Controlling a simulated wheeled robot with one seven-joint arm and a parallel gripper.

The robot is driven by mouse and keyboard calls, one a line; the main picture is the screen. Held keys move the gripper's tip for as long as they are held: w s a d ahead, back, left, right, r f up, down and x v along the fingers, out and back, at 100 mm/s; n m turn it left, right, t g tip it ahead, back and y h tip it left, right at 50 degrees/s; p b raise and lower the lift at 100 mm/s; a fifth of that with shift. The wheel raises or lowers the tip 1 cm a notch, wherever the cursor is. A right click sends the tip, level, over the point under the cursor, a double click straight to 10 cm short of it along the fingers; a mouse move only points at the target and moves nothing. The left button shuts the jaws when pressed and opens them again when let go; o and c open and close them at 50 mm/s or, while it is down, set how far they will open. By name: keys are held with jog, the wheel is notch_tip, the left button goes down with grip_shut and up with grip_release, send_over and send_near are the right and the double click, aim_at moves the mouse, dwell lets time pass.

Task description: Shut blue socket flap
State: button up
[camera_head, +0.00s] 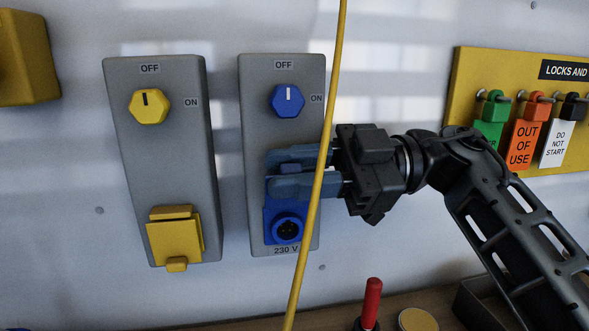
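The blue socket (286,229) is at the bottom of the right grey switch box, above the "230 V" label. Its round opening with dark pin holes is uncovered, so the flap is not over it. The raised flap is mostly hidden behind my gripper's fingers; a little dark blue shows around them. My gripper (272,172) comes in from the right just above the socket opening. Its two bluish fingers are apart, one above the other. I cannot tell whether they touch the flap.
A yellow cable (328,120) hangs in front of my gripper. A blue knob (287,100) is above. The left grey box has a yellow knob (150,106) and a closed yellow flap (174,240). A yellow lock board (463,95) is at right; a red-handled tool (371,300) stands below.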

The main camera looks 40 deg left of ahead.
jog(key=shift+r, duration=0.1)
grip_shut()
dwell(0.4)
jog(key=shift+d+n+b, duration=0.2)
jog(key=shift+n+b, duration=0.2)
jog(key=shift+b, duration=0.15)
notch_tip(320, 180, down, 9)
jog(key=s+d+n+b, duration=0.1)
jog(key=d+n+b, duration=0.1)
jog(key=n+b, duration=1.7)
jog(key=shift+s+b, duration=0.4)
jog(key=shift+b, duration=0.65)
jog(key=shift+n, duration=0.4)
